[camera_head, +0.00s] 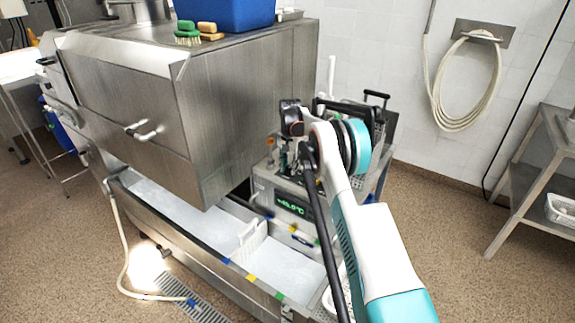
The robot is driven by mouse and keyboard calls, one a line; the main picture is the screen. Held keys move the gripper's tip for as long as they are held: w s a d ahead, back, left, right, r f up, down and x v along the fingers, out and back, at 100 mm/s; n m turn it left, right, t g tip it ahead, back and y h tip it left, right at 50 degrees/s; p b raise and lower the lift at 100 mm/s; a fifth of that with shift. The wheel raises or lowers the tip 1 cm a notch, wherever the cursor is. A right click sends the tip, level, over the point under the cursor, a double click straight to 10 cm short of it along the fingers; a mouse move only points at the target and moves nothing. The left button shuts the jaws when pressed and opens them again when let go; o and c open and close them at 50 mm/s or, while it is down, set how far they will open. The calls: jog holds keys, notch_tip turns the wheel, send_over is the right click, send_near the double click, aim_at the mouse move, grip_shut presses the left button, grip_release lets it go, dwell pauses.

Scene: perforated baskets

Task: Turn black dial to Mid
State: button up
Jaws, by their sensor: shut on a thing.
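A grey metal control unit with a lit green display (294,204) stands beside the steel basin, in the middle of the view. My gripper (284,158), small and dark at the end of my white and teal arm, is at the top of this unit, just above the display. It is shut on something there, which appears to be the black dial. The dial itself is hidden by the gripper and arm, so I cannot read its setting.
A large steel cabinet (235,100) stands close on the left, with a blue tub (225,12) and brushes (188,33) on top. A long basin (185,208) runs below it. A coiled hose (466,85) hangs at the back.

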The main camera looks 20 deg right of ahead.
jog(key=shift+d, duration=0.1)
dwell(0.5)
jog(key=o, duration=1.1)
jog(key=shift+r, duration=0.15)
notch_tip(320, 180, up, 12)
jog(key=shift+s, duration=0.15)
